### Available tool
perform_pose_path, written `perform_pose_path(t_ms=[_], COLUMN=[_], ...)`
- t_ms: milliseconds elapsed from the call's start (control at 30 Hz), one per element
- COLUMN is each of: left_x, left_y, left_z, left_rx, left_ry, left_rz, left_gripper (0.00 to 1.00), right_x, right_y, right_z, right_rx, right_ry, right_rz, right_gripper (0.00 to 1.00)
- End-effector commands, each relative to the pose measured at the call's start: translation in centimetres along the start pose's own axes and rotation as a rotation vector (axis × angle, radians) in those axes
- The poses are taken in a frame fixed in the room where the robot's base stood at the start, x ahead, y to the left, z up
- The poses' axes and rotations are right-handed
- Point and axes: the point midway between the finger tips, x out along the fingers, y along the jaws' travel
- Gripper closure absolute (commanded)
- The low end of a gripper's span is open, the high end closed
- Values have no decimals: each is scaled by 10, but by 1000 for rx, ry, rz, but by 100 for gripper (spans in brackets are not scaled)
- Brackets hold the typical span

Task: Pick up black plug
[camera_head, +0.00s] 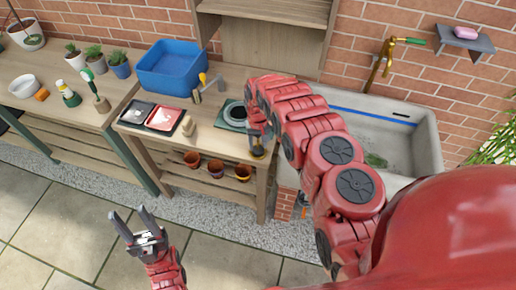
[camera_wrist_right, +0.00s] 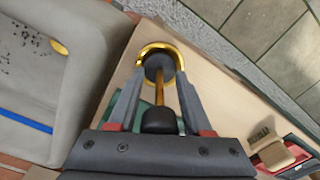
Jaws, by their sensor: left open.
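The black plug (camera_wrist_right: 160,67) is a dark round piece with a yellow ring around it, near the edge of the wooden bench top in the right wrist view. A yellow rod runs from it to a black knob (camera_wrist_right: 158,119). My right gripper (camera_wrist_right: 160,70) has one finger on each side of it, the tips beside the ring; whether they press on it I cannot tell. In the head view the plug (camera_head: 257,153) is a small yellow-and-dark spot under my right gripper, mostly covered. My left gripper (camera_head: 133,222) is open and empty over the paved floor.
The bench holds a blue bin (camera_head: 170,66), a black tray (camera_head: 137,111), a red tray (camera_head: 163,119), a beige-handled brush (camera_head: 188,126) and a dark green mat (camera_head: 226,125). A grey sink (camera_head: 420,130) stands right of it. Pots sit on the shelf below.

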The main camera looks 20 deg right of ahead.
Motion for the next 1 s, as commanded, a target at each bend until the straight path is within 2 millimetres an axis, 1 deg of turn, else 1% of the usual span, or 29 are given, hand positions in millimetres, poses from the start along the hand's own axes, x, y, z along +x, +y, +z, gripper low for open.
perform_pose_path(t_ms=[33,167,200,233,267,733,867,1000], left_x=[0,0,0,0,0,0,-2,-4], left_y=[0,0,0,0,0,0,0,0], left_z=[0,0,0,0,0,0,0,1], left_rx=[0,0,0,0,0,0,0,0], left_ry=[0,0,0,0,0,0,0,0], left_rz=[0,0,0,0,0,0,0,0], left_gripper=[50,50,50,50,50,50,50,50], right_x=[0,0,0,0,0,-2,-6,-15], right_y=[0,0,0,0,0,0,0,-1], right_z=[0,0,0,0,0,-1,-4,-8], right_rx=[0,0,0,0,0,0,0,-1], right_ry=[0,0,0,0,0,0,2,1], right_rz=[0,0,0,0,0,0,0,0], right_gripper=[61,85,92,97,100,100,100,100])
